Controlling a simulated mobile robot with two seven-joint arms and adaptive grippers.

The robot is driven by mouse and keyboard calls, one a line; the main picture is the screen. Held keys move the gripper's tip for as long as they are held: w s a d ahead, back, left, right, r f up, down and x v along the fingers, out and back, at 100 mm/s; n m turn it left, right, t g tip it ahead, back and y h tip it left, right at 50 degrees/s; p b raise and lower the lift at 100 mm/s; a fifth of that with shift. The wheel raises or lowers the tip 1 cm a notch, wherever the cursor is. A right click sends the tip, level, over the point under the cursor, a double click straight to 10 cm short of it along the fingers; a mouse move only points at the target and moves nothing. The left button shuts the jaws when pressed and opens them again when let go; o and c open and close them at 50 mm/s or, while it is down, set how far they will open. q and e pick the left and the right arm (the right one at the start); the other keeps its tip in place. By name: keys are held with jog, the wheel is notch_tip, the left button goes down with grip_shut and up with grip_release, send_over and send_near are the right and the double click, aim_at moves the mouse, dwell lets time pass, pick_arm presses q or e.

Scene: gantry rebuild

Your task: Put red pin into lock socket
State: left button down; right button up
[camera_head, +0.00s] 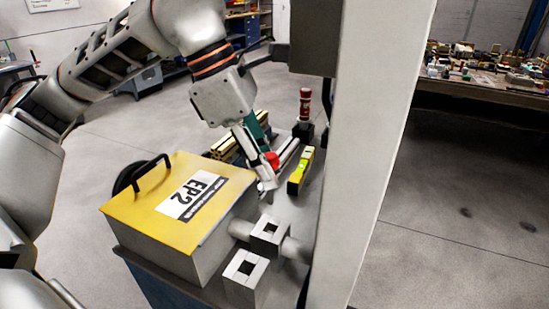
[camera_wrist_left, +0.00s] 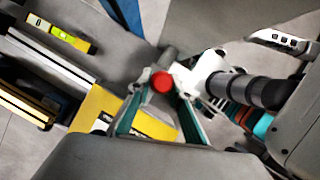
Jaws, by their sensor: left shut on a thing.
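My left gripper (camera_head: 267,174) points down over the bench beside the yellow-lidded EP2 box. It is shut on the red pin (camera_head: 272,160), whose round red end shows beside the fingers. In the left wrist view the red pin (camera_wrist_left: 162,83) sits between the teal-edged fingers of the left gripper (camera_wrist_left: 158,100). Most of the pin's shaft is hidden. I cannot tell which is the lock socket. The pin is apart from both. My right gripper is not in view.
The EP2 box (camera_head: 185,200) has a raised black handle. A yellow level (camera_head: 301,171) and pale rails lie behind the blocks. A red-and-white cylinder (camera_head: 305,103) stands on a black base. A tall pale post (camera_head: 375,150) rises close on the right.

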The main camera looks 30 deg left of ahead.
pick_arm(q)
jog(key=shift+s+f+b, duration=0.1)
jog(key=shift+f+b, duration=0.2)
jog(key=shift+f, duration=0.1)
notch_tip(320, 180, down, 3)
jog(key=shift+f+b, duration=0.1)
jog(key=shift+b, duration=1.1)
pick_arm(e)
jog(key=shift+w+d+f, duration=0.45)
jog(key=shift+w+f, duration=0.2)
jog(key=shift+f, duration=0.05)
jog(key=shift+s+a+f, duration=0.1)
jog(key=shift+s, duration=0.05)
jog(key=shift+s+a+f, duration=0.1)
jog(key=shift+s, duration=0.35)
pick_arm(q)
jog(key=shift+f, duration=0.1)
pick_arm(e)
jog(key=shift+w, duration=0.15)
